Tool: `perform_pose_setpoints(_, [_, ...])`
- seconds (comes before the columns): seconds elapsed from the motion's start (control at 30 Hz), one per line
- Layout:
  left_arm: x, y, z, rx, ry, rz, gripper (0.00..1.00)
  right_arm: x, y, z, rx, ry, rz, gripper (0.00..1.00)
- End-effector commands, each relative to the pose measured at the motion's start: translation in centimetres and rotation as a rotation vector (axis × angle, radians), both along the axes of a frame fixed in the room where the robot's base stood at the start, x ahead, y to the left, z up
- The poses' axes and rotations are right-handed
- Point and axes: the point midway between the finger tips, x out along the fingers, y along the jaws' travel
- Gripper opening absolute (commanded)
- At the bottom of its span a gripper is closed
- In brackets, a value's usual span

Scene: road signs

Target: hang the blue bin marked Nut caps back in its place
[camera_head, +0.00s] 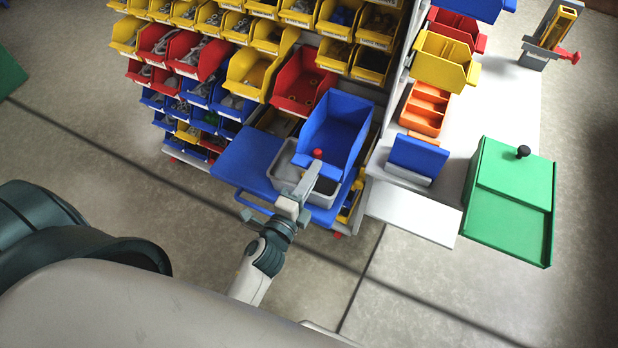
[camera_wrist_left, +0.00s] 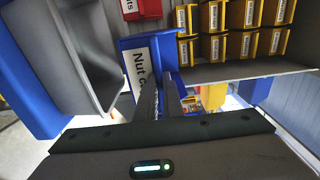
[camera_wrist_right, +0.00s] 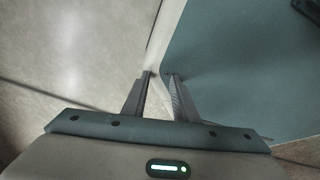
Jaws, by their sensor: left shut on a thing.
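The blue bin (camera_head: 336,128) is raised and tilted in front of the rack, its hollow inside facing my head camera. In the left wrist view, a white label reading "Nut c" shows on the bin (camera_wrist_left: 128,46), with the rest hidden behind a finger. My left gripper (camera_head: 316,168) is shut on the bin's near edge; it also shows in the left wrist view (camera_wrist_left: 160,84). My right gripper (camera_wrist_right: 160,75) is outside the head view. Its fingers stand a little apart with nothing between them.
The rack holds rows of yellow, red and blue bins, including a red bin (camera_head: 302,82) right behind the held one. A blue shelf (camera_head: 250,165) with a grey tray (camera_head: 284,164) lies below. A green box (camera_head: 508,200) and orange bin (camera_head: 425,108) stand right.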

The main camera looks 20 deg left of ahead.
Motion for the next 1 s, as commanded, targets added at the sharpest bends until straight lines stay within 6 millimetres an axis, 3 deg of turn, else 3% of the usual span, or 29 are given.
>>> perform_pose_setpoints(1.0, [7.7,-0.3,0.1,0.001,-0.003,-0.001,0.0,-1.1,-0.5,0.0,-0.008,0.025,-0.001,0.26])
